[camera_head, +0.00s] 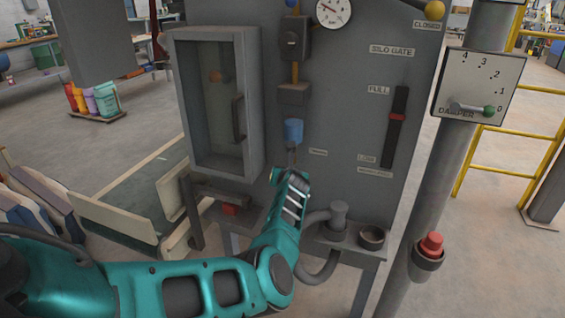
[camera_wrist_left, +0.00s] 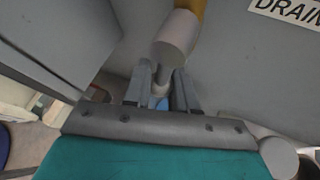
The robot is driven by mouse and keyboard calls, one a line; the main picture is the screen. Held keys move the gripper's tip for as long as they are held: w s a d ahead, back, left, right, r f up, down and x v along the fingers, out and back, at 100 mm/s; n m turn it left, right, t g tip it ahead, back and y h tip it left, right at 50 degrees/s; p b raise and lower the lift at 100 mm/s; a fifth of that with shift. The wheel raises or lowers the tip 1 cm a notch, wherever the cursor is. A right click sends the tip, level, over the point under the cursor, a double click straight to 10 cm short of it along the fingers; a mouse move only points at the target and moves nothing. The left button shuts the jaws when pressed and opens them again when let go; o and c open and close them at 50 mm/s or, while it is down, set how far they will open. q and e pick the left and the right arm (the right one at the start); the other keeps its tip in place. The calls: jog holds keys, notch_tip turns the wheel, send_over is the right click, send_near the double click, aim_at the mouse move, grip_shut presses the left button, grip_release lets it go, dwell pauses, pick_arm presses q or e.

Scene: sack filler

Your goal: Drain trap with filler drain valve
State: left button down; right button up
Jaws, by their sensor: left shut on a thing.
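The trap shows in the head view as a blue bowl (camera_head: 293,130) under a grey block on the cabinet front. The drain valve (camera_head: 292,150) is a small thin part below the bowl. My left gripper (camera_head: 291,166) reaches up to it from below. In the left wrist view, my left gripper (camera_wrist_left: 160,88) has its fingers closed around a small pale knob, the drain valve (camera_wrist_left: 160,90). A thin stem joins this to a grey cylinder (camera_wrist_left: 175,38). The fingers partly hide the knob, and its turn position cannot be told. My right gripper is not in view.
A glass-fronted box (camera_head: 215,100) stands out left of the trap. Below are a pipe elbow (camera_head: 338,215) and a small cup (camera_head: 371,237) on a shelf. A red button (camera_head: 431,245) and damper plate (camera_head: 478,85) are on the right. A DRAIN label (camera_wrist_left: 290,12) is beside the valve.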

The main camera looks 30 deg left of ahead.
pick_arm(q)
jog(key=shift+d+r+h, duration=0.15)
jog(key=shift+r+h, duration=0.05)
jog(key=shift+h, duration=0.1)
jog(key=shift+w+d+f+p, duration=0.1)
jog(key=shift+d+f+p, duration=0.05)
jog(key=shift+p, duration=0.4)
jog(key=shift+n, duration=0.3)
jog(key=c, duration=0.9)
grip_release()
